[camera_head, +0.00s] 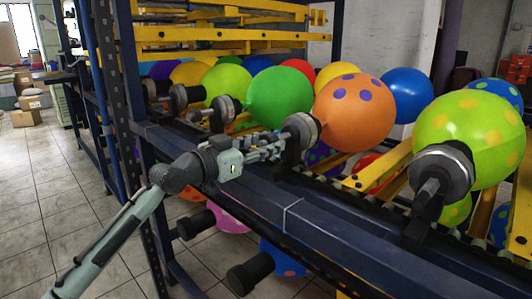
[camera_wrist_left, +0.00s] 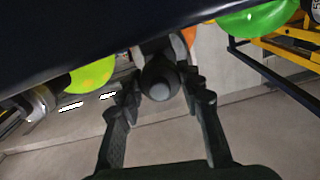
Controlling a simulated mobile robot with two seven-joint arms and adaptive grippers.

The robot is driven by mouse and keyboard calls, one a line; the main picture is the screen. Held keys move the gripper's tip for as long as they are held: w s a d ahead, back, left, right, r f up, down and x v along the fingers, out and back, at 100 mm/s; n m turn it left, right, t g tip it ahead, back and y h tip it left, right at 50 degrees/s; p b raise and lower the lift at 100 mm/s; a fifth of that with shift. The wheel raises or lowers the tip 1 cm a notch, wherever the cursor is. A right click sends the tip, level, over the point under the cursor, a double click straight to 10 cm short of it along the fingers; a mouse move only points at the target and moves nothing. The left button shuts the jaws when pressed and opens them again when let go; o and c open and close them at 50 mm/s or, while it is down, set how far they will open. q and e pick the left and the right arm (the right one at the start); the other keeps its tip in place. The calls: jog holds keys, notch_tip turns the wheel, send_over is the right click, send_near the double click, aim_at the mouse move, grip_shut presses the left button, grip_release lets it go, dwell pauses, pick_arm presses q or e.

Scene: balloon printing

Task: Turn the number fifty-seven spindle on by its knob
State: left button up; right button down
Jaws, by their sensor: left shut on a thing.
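My left gripper (camera_head: 277,147) reaches in from the left to the spindle (camera_head: 303,130) that carries an orange balloon with purple spots (camera_head: 353,112). No number can be read on it. In the left wrist view my left gripper (camera_wrist_left: 163,90) has its two dark fingers on either side of a dark round knob with a grey end (camera_wrist_left: 159,80), and it is shut on this knob. The fingers hide most of the knob in the head view. My right gripper is not in view.
Other spindles hold a green balloon (camera_head: 279,97), a lime balloon (camera_head: 228,83) and a lime spotted balloon (camera_head: 468,135). A dark blue rail (camera_head: 330,225) runs along the front of the rack, below the spindles. The tiled floor (camera_head: 50,190) at the left is clear.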

pick_arm(q)
jog(key=m+b, duration=0.2)
jog(key=m, duration=0.1)
jog(key=shift+f+m, duration=0.1)
jog(key=shift+m, duration=2.1)
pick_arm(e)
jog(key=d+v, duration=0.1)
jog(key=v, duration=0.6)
pick_arm(q)
jog(key=shift+m, duration=0.5)
jog(key=shift+m+p, duration=0.35)
jog(key=shift+m, duration=0.05)
jog(key=m+p, duration=0.2)
jog(key=m, duration=0.2)
jog(key=shift+p, duration=0.3)
jog(key=shift+m+p, duration=0.3)
jog(key=shift+m, duration=0.3)
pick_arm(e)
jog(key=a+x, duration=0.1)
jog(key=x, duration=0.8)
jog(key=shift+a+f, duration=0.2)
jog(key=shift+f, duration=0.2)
